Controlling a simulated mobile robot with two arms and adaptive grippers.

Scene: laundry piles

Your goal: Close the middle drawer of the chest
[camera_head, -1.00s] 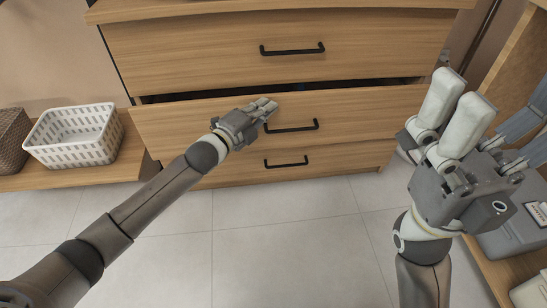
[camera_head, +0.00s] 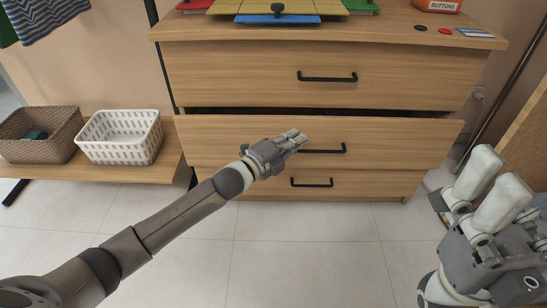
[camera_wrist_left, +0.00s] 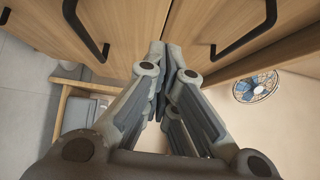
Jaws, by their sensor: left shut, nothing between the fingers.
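The wooden chest (camera_head: 310,62) stands in front of me. Its middle drawer (camera_head: 400,138) sticks out a little, with a dark gap above its front. The black middle handle (camera_head: 330,149) is partly behind my left fingertips. My left gripper (camera_head: 297,139) is shut and empty at the drawer front, by the handle's left end; I cannot tell if it touches. In the left wrist view the shut fingers (camera_wrist_left: 168,62) point at the wooden front, with a handle (camera_wrist_left: 84,28) on one side and another (camera_wrist_left: 246,38) opposite. My right gripper (camera_head: 500,172) is open and empty, right of the chest.
The top drawer and bottom drawer (camera_head: 375,185) look shut. A white basket (camera_head: 122,150) and a brown basket (camera_head: 40,150) stand on a low wooden shelf at left. Coloured boards (camera_head: 278,8) and an orange box lie on the chest top. The tiled floor in front is clear.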

